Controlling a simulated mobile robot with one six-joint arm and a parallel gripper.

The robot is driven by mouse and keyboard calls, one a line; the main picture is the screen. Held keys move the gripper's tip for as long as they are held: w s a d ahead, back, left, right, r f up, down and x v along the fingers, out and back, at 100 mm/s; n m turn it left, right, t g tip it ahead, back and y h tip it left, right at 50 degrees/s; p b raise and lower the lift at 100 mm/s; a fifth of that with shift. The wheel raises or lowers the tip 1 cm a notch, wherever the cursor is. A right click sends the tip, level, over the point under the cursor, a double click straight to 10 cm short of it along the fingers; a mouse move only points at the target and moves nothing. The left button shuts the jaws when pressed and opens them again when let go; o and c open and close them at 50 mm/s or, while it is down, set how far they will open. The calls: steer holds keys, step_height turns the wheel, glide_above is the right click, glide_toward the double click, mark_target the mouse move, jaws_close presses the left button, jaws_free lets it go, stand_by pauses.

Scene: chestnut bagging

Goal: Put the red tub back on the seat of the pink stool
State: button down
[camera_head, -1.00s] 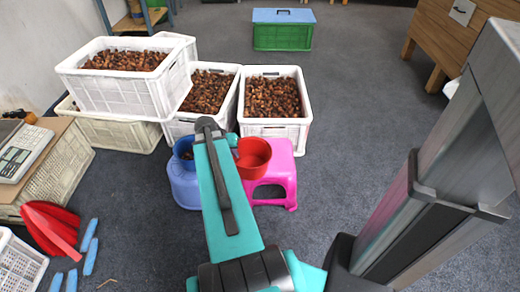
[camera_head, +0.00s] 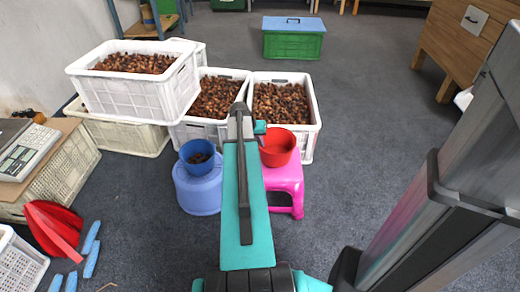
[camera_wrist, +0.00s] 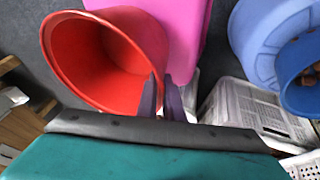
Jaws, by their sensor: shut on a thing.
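The red tub (camera_head: 278,149) shows just right of my arm in the head view, over the back part of the pink stool (camera_head: 286,184). In the wrist view the tub (camera_wrist: 138,32) looks tipped, with its open mouth toward the lower left and the pink stool (camera_wrist: 185,25) behind it. My gripper (camera_wrist: 163,95) is shut on the tub's wall near the rim. I cannot tell whether the tub's base touches the seat. My arm hides the stool's left side in the head view.
A blue stool (camera_head: 198,193) with a blue tub (camera_head: 198,168) holding a few chestnuts stands left of the arm. White crates of chestnuts (camera_head: 313,135) stand close behind the pink stool. Open floor lies to the right. A red object (camera_head: 52,228) and blue gloves lie at left.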

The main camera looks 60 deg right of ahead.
stand_by(0.3)
steer(key=shift+s+d+f, duration=0.1)
steer(key=shift+d, duration=0.5)
steer(key=shift+d+f+b, duration=0.1)
steer(key=shift+f+b, duration=0.85)
steer(key=shift+f, duration=0.75)
steer(key=shift+f, duration=0.1)
steer(key=c, duration=1.9)
jaws_free()
steer(key=p+v, duration=0.3)
steer(key=v, duration=0.9)
